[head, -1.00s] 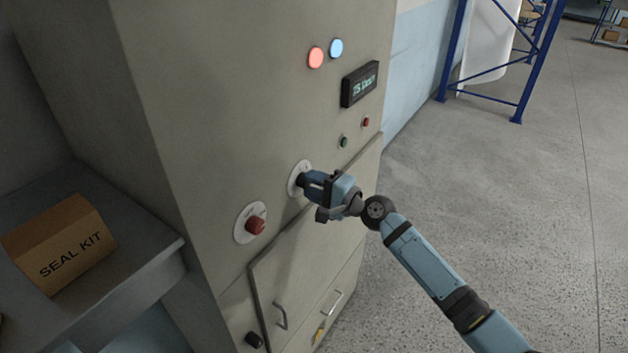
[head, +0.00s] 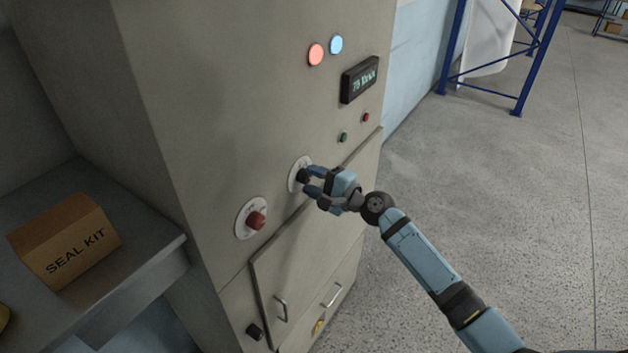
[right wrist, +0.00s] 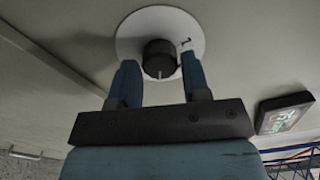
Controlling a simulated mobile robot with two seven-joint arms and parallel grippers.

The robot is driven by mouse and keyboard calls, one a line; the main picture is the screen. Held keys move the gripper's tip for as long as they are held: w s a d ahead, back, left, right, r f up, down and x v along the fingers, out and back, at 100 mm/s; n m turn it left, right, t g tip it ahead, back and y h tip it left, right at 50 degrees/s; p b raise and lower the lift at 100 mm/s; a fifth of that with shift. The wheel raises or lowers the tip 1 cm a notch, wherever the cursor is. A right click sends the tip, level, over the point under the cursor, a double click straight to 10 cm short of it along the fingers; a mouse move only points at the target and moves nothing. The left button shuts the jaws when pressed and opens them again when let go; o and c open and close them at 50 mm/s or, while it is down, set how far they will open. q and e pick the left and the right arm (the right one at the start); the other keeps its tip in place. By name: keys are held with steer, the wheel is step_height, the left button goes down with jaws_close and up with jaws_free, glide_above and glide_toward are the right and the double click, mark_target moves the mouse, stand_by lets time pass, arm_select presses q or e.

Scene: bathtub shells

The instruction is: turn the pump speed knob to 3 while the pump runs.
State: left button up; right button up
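The black pump knob (head: 303,176) sits on a round white dial plate (head: 294,183) on the beige cabinet. In the right wrist view the knob (right wrist: 159,58) has a pale mark at its lower edge; the dial's numbers are too small or hidden to read. My right gripper (head: 311,181) is open at the knob. In the right wrist view its blue fingertips (right wrist: 158,68) stand on either side of the knob with gaps. The dark display (head: 359,80) shows lit text, seemingly starting with 70. A red lamp (head: 316,54) and a pale blue lamp (head: 336,45) look lit. My left gripper is not in view.
A red knob (head: 257,220) on a white plate is below left of the dial. Green (head: 343,137) and red (head: 366,117) buttons are above right. Door handles (head: 281,308) stick out lower down. A SEAL KIT box (head: 64,240) stands on the left shelf. The floor right is clear.

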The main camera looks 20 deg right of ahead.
steer(key=shift+o, duration=1.3)
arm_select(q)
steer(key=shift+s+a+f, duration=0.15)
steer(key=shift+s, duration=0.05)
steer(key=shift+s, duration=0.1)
arm_select(e)
steer(key=shift+s+d, duration=0.1)
steer(key=shift+s, duration=0.05)
arm_select(q)
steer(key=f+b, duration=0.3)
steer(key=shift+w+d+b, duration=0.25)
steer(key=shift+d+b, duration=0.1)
steer(key=shift+b, duration=0.05)
arm_select(e)
steer(key=v, duration=1.3)
steer(key=shift+s+d, duration=0.15)
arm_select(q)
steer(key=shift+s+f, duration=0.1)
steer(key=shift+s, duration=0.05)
